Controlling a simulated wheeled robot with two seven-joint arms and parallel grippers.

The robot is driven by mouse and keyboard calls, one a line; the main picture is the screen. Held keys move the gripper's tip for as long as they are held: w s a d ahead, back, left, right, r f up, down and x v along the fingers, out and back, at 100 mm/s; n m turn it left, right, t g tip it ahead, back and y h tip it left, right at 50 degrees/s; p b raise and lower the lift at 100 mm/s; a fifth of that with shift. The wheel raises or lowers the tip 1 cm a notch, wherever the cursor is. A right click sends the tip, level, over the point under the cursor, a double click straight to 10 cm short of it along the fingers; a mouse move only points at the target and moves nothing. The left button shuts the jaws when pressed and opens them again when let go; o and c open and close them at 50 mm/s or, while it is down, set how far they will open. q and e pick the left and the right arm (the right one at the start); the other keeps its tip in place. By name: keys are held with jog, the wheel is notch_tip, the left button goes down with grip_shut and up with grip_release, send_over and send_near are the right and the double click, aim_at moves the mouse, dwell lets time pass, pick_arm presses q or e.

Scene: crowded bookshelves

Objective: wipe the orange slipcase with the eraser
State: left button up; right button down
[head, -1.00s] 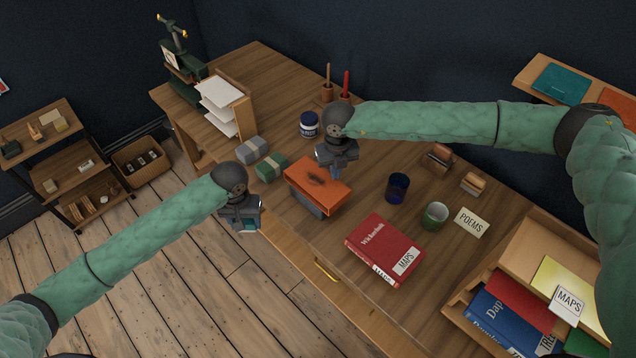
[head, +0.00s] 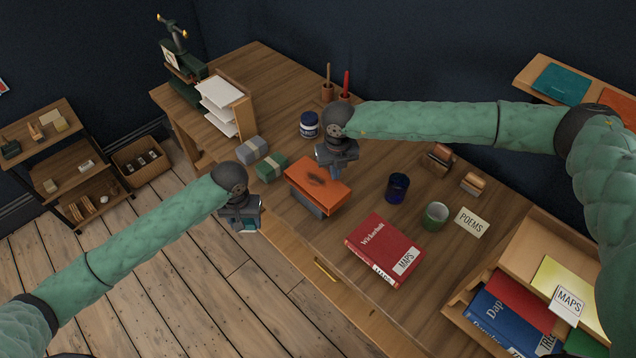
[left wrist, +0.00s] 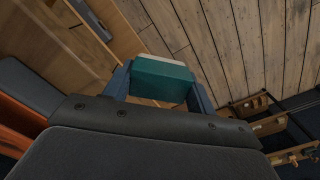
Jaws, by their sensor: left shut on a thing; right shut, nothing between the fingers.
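The orange slipcase (head: 318,184) lies on the desk near its front edge, with a dark smudge on its top and a grey block-like part under its front side. In the left wrist view an orange and grey piece of it (left wrist: 18,112) shows at the left edge. My left gripper (head: 241,226) is shut on the eraser, out beyond the desk's front edge, left of and apart from the slipcase. The eraser (left wrist: 163,80) is teal with a cream band, between the fingers in the left wrist view. My right gripper (head: 337,172) is shut and empty at the slipcase's far side; whether it touches cannot be told.
Green (head: 271,167) and grey (head: 252,149) wrapped blocks sit left of the slipcase. Open floor (head: 200,290) lies in front of the desk.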

pick_arm(q)
jog(key=shift+f+b, duration=0.6)
jog(key=shift+b, duration=0.05)
pick_arm(e)
jog(key=shift+f, duration=0.6)
jog(key=shift+r, duration=0.25)
pick_arm(q)
jog(key=shift+f, duration=0.15)
pick_arm(e)
jog(key=shift+r, duration=2.8)
pick_arm(q)
jog(key=shift+r, duration=0.4)
pick_arm(e)
notch_tip(320, 180, up, 12)
pick_arm(q)
jog(key=shift+a, duration=0.15)
pick_arm(e)
jog(key=shift+a, duration=0.1)
